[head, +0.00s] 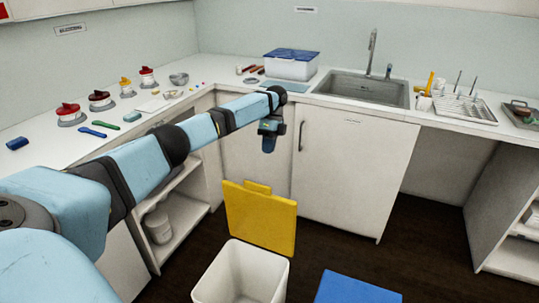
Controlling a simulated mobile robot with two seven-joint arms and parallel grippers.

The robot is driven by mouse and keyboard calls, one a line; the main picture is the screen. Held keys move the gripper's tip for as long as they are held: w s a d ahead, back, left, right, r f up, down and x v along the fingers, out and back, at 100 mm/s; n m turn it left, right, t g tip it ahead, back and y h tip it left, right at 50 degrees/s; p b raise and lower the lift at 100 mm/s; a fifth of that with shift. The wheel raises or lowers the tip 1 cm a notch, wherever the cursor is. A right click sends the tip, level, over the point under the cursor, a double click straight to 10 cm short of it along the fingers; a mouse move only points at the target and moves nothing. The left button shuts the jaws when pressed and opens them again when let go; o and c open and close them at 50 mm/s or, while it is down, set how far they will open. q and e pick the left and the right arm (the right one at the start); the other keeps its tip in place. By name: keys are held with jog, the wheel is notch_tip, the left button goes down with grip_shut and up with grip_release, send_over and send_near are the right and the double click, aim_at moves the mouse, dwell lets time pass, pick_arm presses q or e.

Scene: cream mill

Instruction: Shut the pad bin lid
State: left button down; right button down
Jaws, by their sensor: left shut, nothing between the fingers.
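The pad bin is most likely the white bin (240,274) on the floor at the bottom centre, its top open and its inside showing empty as far as I can see. Its yellow lid (262,220) stands raised at the bin's back edge, with a small yellow tab at its top. My left gripper (268,147) is shut and empty, pointing down above and behind the raised lid, in front of the white cupboards. It looks apart from the lid. My right gripper is out of view.
A blue panel (356,288), perhaps another lid, lies right of the bin at the bottom edge. A cupboard door (356,174) stands behind the lid. The counter holds a sink (362,88), a blue-lidded box (291,64) and several small items. Dark floor is free at the right.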

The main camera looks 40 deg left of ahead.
pick_arm(q)
jog(key=s+d+f, duration=0.2)
jog(key=s+f, duration=0.4)
jog(key=f, duration=0.2)
jog(key=shift+s, duration=0.4)
